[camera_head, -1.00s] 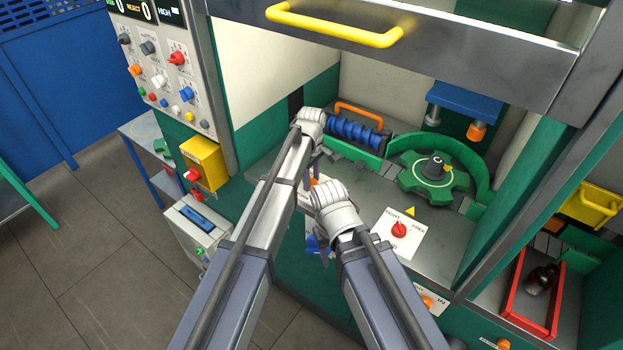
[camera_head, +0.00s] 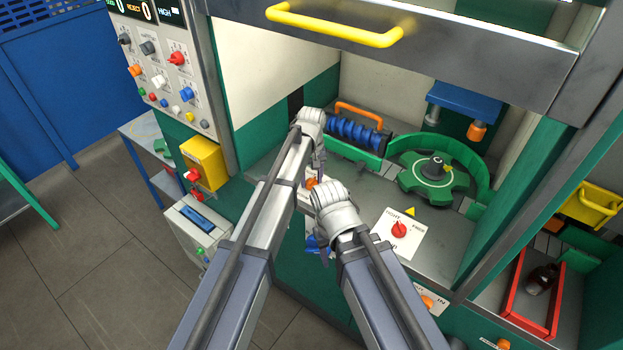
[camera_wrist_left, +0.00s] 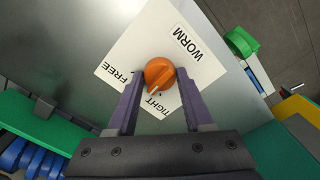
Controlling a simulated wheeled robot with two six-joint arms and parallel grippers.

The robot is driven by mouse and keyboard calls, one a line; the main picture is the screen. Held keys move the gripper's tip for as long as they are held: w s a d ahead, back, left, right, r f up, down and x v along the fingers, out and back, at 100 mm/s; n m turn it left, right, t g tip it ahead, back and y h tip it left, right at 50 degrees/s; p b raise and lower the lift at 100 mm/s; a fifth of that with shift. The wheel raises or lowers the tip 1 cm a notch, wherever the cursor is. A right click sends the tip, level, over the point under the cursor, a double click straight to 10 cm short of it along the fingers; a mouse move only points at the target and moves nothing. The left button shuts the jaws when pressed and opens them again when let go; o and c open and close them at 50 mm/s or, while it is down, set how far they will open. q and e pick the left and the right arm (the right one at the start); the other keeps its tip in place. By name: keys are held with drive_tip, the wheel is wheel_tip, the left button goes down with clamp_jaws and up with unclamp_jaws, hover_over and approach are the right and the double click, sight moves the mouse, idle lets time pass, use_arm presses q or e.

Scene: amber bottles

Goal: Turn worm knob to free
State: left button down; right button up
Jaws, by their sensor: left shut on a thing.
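The worm knob (camera_wrist_left: 159,73) is orange and sits on a white plate (camera_wrist_left: 186,74) marked WORM, FREE and TIGHT. Its pointer mark faces the TIGHT side in the left wrist view. My left gripper (camera_wrist_left: 154,78) is shut on the knob, with one purple finger on each side. In the head view a bit of the orange knob (camera_head: 312,182) shows below my left gripper (camera_head: 318,166); the arm hides most of the plate. My right gripper (camera_head: 323,254) hangs in front of the machine, partly hidden by its own wrist, so its jaws are unclear.
A red knob on another TIGHT/FREE plate (camera_head: 391,244) is right of my right wrist. Behind are a blue worm screw (camera_head: 355,134) and a green star wheel (camera_head: 432,183). A yellow-handled guard (camera_head: 335,32) hangs above. A red tray (camera_head: 511,298) holds a dark bottle (camera_head: 541,279).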

sight(311, 180)
use_arm(q)
drive_tip(key=m, duration=0.5)
drive_tip(key=shift+s+m, duration=0.1)
drive_tip(key=shift+m, duration=2.2)
drive_tip(key=shift+c, duration=1.5)
unclamp_jaws()
wheel_tip(311, 180, up, 8)
drive_tip(key=p, duration=0.8)
drive_tip(key=shift+f, duration=0.1)
